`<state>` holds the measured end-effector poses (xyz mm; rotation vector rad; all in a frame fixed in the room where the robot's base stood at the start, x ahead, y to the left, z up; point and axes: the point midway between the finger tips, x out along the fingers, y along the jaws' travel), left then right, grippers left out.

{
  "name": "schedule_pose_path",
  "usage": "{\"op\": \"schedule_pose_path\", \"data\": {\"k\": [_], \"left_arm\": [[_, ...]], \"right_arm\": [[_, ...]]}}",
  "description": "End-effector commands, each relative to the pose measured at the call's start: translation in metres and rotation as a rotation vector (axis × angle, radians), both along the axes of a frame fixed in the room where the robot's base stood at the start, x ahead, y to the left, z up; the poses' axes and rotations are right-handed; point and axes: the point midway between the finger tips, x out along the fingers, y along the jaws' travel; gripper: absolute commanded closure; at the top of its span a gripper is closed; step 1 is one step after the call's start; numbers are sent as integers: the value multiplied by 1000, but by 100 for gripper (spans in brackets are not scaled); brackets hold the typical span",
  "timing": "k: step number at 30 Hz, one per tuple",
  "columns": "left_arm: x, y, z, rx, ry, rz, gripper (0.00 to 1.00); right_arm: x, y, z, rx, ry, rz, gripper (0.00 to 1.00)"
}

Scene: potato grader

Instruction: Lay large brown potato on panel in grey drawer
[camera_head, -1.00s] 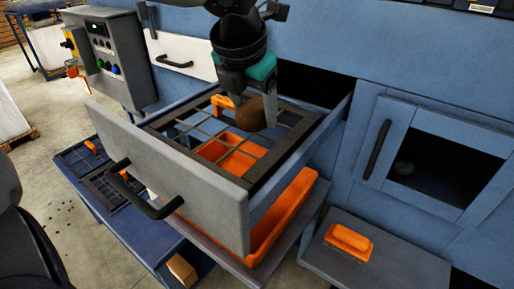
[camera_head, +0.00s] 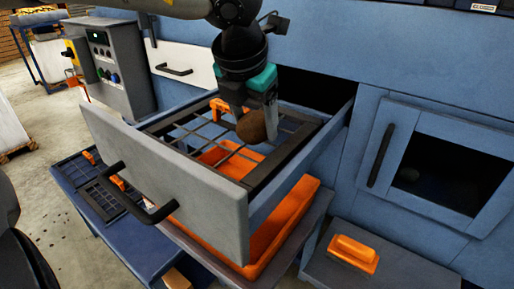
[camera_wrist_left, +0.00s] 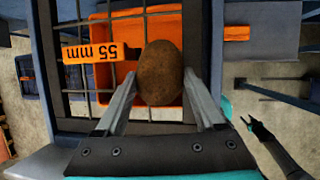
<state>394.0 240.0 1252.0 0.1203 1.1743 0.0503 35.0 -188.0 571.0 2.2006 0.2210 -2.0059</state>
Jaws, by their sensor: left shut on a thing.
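The large brown potato (camera_head: 252,127) is held between the fingers of my left gripper (camera_head: 256,122), over the grid panel in the open grey drawer. In the left wrist view the potato (camera_wrist_left: 160,73) sits between both fingertips (camera_wrist_left: 161,85). The panel (camera_head: 160,128) has a dark frame, open wire squares and an orange tag (camera_wrist_left: 90,53) reading "55 mm". The grey drawer (camera_head: 165,170) is pulled out, with a black handle on its front. I cannot tell whether the potato touches the wires.
An orange bin (camera_head: 290,215) stands below the drawer. More dark grid panels (camera_head: 95,185) lie on a blue shelf at the left.

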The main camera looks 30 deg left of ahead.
Motion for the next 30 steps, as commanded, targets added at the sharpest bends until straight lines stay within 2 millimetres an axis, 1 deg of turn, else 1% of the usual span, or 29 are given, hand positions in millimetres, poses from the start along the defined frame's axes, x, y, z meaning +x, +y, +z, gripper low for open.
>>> {"op": "schedule_pose_path", "data": {"k": [2, 3, 10, 11, 18, 21, 26, 30], "left_arm": [[0, 0, 1, 0, -1, 0, 94], [0, 0, 1, 0, -1, 0, 28], [0, 0, 0, 0, -1, 0, 2], [0, 0, 0, 0, -1, 0, 0], [0, 0, 0, 0, 1, 0, 0], [-2, 0, 4, 0, 0, 1, 0], [-9, -2, 23, 0, -6, 1, 0], [-19, -5, 49, 0, -7, 1, 0]], "right_arm": [[0, 0, 0, 0, 0, 0, 50], [0, 0, 0, 0, 0, 0, 50], [0, 0, 0, 0, 1, 0, 50], [0, 0, 0, 0, 0, 0, 50], [0, 0, 0, 0, 1, 0, 50], [-1, 0, 0, 0, 1, 1, 50], [-1, 0, -1, 0, 1, 0, 50], [-1, 0, 0, 0, 1, 0, 50]]}}
